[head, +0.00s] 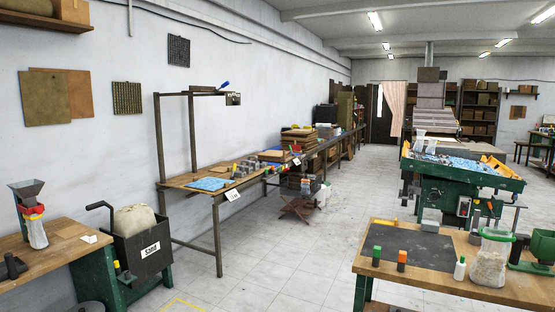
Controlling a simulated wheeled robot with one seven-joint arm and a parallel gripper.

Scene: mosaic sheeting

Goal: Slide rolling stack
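I cannot tell for certain which thing is the rolling stack. A dark stack of crates or trays (300,182) sits low under the long wall bench, above a crossed brown base (299,207); wheels on it are too small to make out. A pile of flat brown boards (298,138) lies on top of that bench. My gripper is not in view.
A long wooden bench (175,181) runs along the left wall. A wooden table (520,281) with a dark mat and bottles fills the front right. A green machine (446,192) stands behind it. The tiled floor (300,250) between them is clear, with a yellow floor line (182,302).

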